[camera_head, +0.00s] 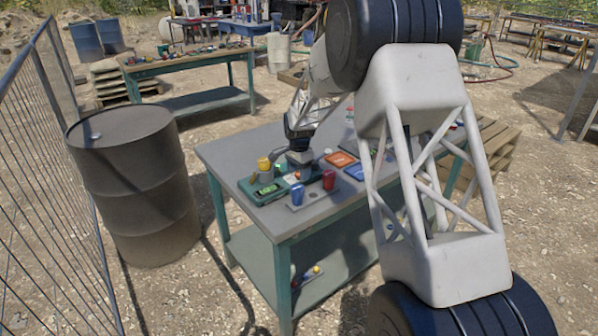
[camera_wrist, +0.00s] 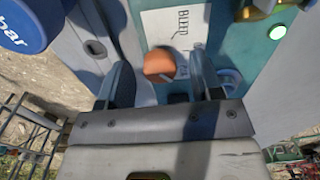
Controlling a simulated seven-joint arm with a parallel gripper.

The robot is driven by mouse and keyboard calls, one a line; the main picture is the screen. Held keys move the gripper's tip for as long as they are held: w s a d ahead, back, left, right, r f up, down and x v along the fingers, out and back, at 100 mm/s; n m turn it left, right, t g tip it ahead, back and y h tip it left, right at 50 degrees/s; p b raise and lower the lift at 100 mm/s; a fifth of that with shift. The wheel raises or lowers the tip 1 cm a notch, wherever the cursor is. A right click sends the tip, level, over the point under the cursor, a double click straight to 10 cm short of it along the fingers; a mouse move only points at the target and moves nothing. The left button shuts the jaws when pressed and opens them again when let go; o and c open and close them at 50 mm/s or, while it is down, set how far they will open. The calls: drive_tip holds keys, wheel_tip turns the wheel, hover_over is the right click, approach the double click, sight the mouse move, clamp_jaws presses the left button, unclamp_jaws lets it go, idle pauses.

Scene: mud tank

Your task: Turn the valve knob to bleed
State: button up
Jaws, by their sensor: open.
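An orange knob (camera_wrist: 159,64) sits in front of a white label plate (camera_wrist: 176,28) marked BLEED in the wrist view. My gripper (camera_wrist: 160,75) is open, with one finger on each side of the knob and a visible gap to both. I cannot tell how deep the knob sits between the fingers. Which way the knob points is hard to tell. In the head view my gripper (camera_head: 299,160) reaches down over a teal panel box (camera_head: 262,193) on the bench; the fingertips and knob are not clear there.
A blue round part marked bar (camera_wrist: 25,24) is close at upper left, and a brass knob (camera_wrist: 262,8) and green light (camera_wrist: 279,33) at upper right. On the bench (camera_head: 240,160) stand a yellow part (camera_head: 264,163), a blue part (camera_head: 297,194) and a red part (camera_head: 329,180).

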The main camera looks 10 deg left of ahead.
drive_tip(key=c, duration=0.9)
